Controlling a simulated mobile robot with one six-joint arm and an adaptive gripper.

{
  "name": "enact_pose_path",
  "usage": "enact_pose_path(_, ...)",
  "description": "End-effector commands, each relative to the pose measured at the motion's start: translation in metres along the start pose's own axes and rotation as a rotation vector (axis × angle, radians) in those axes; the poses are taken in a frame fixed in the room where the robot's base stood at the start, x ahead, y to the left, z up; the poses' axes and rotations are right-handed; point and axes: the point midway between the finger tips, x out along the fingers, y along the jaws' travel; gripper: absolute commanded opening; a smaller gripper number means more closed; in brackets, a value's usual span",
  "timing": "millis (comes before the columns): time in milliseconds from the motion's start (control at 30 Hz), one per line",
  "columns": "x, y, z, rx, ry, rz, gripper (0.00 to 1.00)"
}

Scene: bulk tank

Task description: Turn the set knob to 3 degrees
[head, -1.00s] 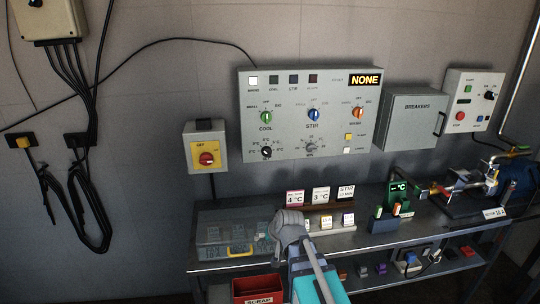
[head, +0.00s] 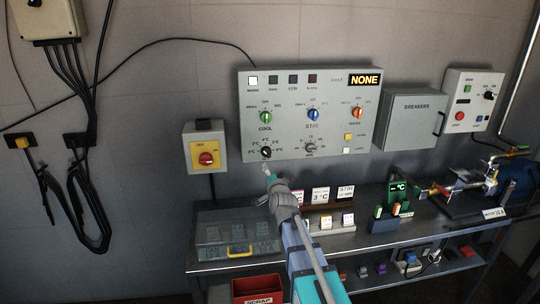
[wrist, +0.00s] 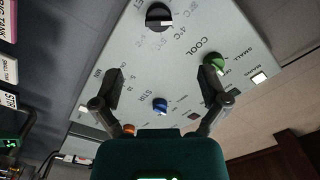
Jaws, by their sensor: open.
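The set knob (head: 266,153) is a small black dial with degree marks around it, at the lower left of the grey control panel (head: 290,95), below the green COOL knob (head: 265,117). In the wrist view the black knob (wrist: 158,16) is at the top, with a white mark on its face. A "4°C" label lies close by; its exact setting is hard to read. My gripper (head: 267,168) is raised just below the set knob in the head view. In the wrist view its two fingers (wrist: 162,82) are spread and empty, with the knob beyond the tips, apart from them.
The blue STIR knob (head: 313,115), an orange-red knob (head: 357,115) and a grey dial (head: 310,148) share the panel. A yellow box with a red switch (head: 207,158) hangs to its left. Cards, including "3 °C" (head: 320,195), stand on the bench (head: 345,243) below.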

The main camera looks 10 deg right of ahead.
Motion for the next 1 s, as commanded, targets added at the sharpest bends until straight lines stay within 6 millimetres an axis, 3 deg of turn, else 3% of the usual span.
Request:
enact_pose_path(567,0.009,-0.001,-0.002,0.003,0.021,0.007,0.94)
enact_pose_path(1000,0.066,0.000,-0.002,0.003,0.019,0.008,0.94)
